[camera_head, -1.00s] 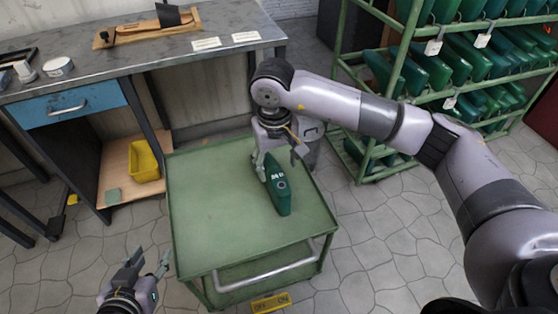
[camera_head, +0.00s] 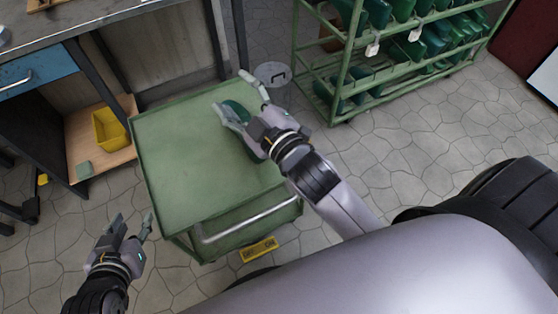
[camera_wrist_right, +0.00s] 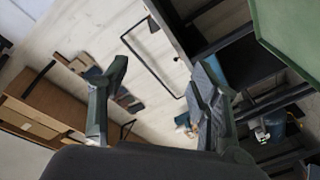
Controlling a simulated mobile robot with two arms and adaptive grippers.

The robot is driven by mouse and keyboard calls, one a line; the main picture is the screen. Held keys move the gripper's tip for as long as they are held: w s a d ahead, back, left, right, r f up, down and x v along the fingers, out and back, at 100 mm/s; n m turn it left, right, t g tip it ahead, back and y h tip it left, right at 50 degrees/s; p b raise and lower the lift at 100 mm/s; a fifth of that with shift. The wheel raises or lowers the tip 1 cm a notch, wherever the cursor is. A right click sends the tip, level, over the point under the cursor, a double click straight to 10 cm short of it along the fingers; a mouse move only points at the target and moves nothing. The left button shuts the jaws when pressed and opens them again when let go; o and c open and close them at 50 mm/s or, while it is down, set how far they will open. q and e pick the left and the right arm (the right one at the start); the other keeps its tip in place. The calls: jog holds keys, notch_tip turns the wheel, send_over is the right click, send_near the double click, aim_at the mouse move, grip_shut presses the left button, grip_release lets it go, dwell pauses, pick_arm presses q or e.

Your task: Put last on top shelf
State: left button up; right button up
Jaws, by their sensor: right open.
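A dark green last (camera_head: 252,150) lies on the green cart top (camera_head: 185,180), partly hidden by my right gripper. My right gripper (camera_head: 238,95) is over the far right part of the cart, its fingers spread. In the right wrist view, nothing is between the open fingers (camera_wrist_right: 155,90), and the last does not show. Whether the gripper touches the last I cannot tell. My left gripper (camera_head: 132,225) is open and empty, left of the cart's near side. A green shelf rack (camera_head: 345,70) with several green lasts (camera_head: 415,50) stands at upper right; its top is cut off.
A workbench with a blue drawer (camera_head: 35,75) stands at upper left. A yellow bin (camera_head: 110,130) sits on its lower wooden shelf. A round grey object (camera_head: 272,73) is behind the cart. Tiled floor (camera_head: 400,160) is clear between cart and rack.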

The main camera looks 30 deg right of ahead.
jog(key=s+d+f+m+g+h, duration=0.1)
jog(key=s+d+f+m+g, duration=0.1)
jog(key=f, duration=0.5)
jog(key=s+d+f+m+g, duration=0.2)
jog(key=s+f+m+g, duration=0.3)
jog(key=s+f+m, duration=0.1)
jog(key=shift+s+f+h, duration=0.4)
jog(key=shift+s+f, duration=0.1)
jog(key=shift+s, duration=0.4)
